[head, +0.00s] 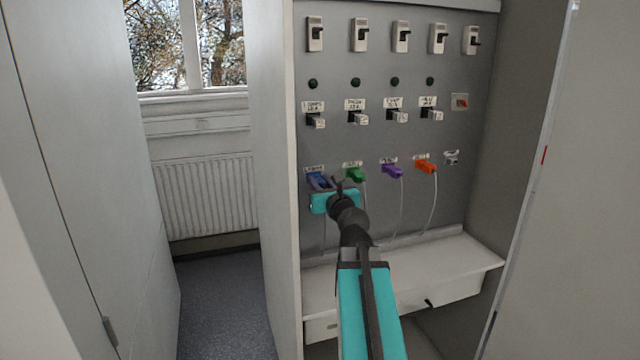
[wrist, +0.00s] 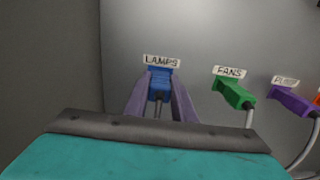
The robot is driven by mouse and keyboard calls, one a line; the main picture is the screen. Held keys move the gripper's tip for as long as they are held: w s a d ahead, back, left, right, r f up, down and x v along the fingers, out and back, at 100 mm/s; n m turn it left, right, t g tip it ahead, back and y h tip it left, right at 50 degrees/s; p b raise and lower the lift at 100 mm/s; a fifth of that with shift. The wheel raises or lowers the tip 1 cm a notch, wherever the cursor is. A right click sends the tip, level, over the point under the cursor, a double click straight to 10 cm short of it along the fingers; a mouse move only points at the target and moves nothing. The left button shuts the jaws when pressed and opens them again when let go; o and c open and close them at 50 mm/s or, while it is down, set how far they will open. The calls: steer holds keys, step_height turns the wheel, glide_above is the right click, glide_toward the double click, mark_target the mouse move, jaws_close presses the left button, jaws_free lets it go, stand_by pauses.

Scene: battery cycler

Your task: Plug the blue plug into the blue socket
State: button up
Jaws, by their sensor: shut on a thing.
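The blue plug (wrist: 159,82) is at the panel under a label reading LAMPS, at the left end of the plug row. It also shows in the head view (head: 318,181), partly hidden by my gripper. My gripper (wrist: 160,100) is shut on the blue plug, one finger on each side of it. A grey cable hangs down from the plug between the fingers. The blue socket is hidden behind the plug, so I cannot tell how deep the plug sits in it.
To the right are a green plug (head: 355,174) labelled FANS, a purple plug (head: 392,171) and an orange plug (head: 426,166), with cables hanging. Switches sit above. A white shelf (head: 440,262) juts out below. The cabinet's left side wall (head: 272,150) is close to my gripper.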

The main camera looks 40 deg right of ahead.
steer(key=shift+w+r, duration=0.1)
steer(key=shift+r, duration=0.1)
steer(key=o, duration=1.1)
steer(key=shift+r, duration=0.1)
steer(key=shift+d+f, duration=0.15)
steer(key=shift+f, duration=0.05)
steer(key=shift+s+f+b, duration=0.1)
steer(key=shift+s+b, duration=0.2)
steer(key=shift+s, duration=0.1)
steer(key=shift+s+a+f+b, duration=0.1)
steer(key=shift+s+a+b, duration=0.5)
steer(key=shift+s+b, duration=0.3)
steer(key=shift+s+a+b, duration=0.1)
steer(key=shift+s+b, duration=0.05)
steer(key=shift+b, duration=0.35)
